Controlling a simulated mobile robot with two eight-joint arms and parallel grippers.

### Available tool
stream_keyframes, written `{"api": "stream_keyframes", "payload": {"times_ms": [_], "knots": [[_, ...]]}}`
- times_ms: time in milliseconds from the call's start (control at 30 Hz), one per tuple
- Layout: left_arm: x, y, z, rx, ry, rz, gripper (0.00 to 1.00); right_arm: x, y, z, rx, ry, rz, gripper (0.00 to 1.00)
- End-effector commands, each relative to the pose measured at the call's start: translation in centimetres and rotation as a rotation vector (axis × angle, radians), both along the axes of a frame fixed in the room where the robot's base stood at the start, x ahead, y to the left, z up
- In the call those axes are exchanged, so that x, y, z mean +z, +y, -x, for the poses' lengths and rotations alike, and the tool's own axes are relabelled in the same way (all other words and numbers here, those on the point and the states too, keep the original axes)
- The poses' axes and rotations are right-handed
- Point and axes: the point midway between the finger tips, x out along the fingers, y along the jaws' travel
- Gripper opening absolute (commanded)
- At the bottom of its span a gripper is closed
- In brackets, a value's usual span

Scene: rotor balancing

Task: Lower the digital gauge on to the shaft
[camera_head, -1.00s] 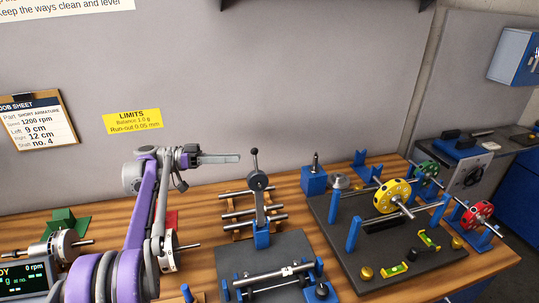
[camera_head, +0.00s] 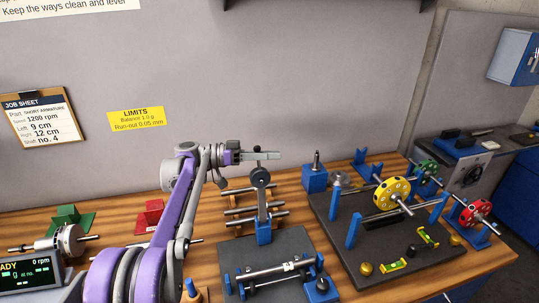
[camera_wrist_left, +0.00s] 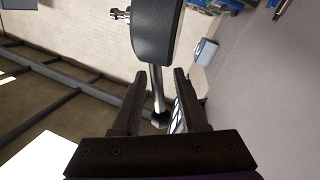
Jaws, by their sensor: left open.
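The digital gauge (camera_head: 261,178) is a dark round-headed dial on a grey arm that rises from a blue block (camera_head: 264,233). Its thin stem ends in a ball knob (camera_head: 257,149) at the top. The shaft (camera_head: 268,271) is a steel bar lying across blue supports below and in front. My left gripper (camera_head: 272,156) is open at the top of the gauge. In the left wrist view the gauge's dark body (camera_wrist_left: 158,38) lies beyond my open fingers (camera_wrist_left: 160,74), and its stem runs between them. My right gripper is not in view.
Spare shafts lie on a wooden rack (camera_head: 238,210) behind the gauge. A balancing stand with a yellow rotor (camera_head: 392,194) is to the right. A display (camera_head: 30,277) is at the lower left.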

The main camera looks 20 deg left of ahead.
Motion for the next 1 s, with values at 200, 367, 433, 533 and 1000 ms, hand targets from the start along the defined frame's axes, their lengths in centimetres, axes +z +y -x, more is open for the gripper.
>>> {"api": "stream_keyframes", "payload": {"times_ms": [200, 367, 433, 533, 1000], "knots": [[0.0, 0.04, 0.01, 0.0, 0.0, 0.0, 0.15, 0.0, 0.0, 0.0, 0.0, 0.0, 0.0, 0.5], [0.03, 0.05, 0.01, 0.0, 0.0, 0.001, 0.0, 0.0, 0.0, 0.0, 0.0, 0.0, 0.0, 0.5], [0.06, 0.05, 0.01, 0.0, 0.0, 0.001, 0.0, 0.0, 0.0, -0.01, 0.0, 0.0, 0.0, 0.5], [0.1, 0.07, 0.0, 0.001, -0.001, 0.002, 0.0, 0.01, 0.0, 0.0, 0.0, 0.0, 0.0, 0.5], [0.29, 0.12, -0.05, 0.003, -0.003, 0.004, 0.0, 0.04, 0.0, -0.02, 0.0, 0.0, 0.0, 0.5]]}}
